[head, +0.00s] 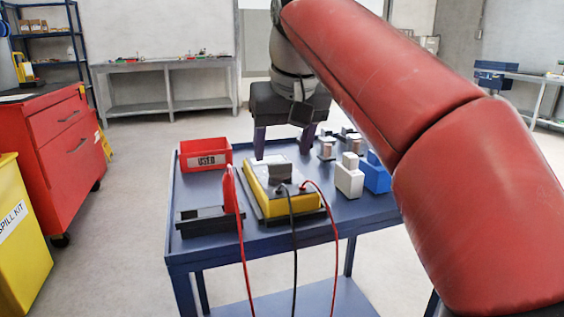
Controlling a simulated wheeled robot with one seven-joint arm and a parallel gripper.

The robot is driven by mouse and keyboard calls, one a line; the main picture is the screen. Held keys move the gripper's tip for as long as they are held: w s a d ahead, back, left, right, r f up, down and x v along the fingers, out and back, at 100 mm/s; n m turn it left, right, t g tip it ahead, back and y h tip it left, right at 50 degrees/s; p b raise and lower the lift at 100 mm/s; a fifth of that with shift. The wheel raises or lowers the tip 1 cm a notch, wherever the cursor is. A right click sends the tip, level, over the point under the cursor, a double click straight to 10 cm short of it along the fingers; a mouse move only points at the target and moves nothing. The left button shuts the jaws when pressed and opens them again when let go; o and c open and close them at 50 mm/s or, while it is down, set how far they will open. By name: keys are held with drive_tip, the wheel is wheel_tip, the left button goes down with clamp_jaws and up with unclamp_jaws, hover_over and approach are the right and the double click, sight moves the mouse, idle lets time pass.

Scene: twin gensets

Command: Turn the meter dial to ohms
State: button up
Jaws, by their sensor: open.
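The meter (291,207) is a yellow case with a pale face. It lies on the blue cart, in a dark tray or base. A grey raised block (280,173) stands on its face and may be the dial knob; its markings and setting are too small to read. A black lead and a red lead run from the meter's near side over the cart's front edge. My gripper (282,148) points down above the far side of the meter. Its two dark fingers are wide apart with nothing seen between them. I cannot tell its exact height above the meter.
On the cart (210,251) stand a red bin (205,153) marked "USED", a black holder (205,220) with a red probe (229,190), a white bottle-like object (349,178) and a blue box (377,174). A red cabinet (62,165) stands left. My arm covers the right side.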

sight(281, 163)
drive_tip(key=shift+b+x, duration=0.3)
drive_tip(key=shift+x, duration=1.2)
drive_tip(key=c, duration=1)
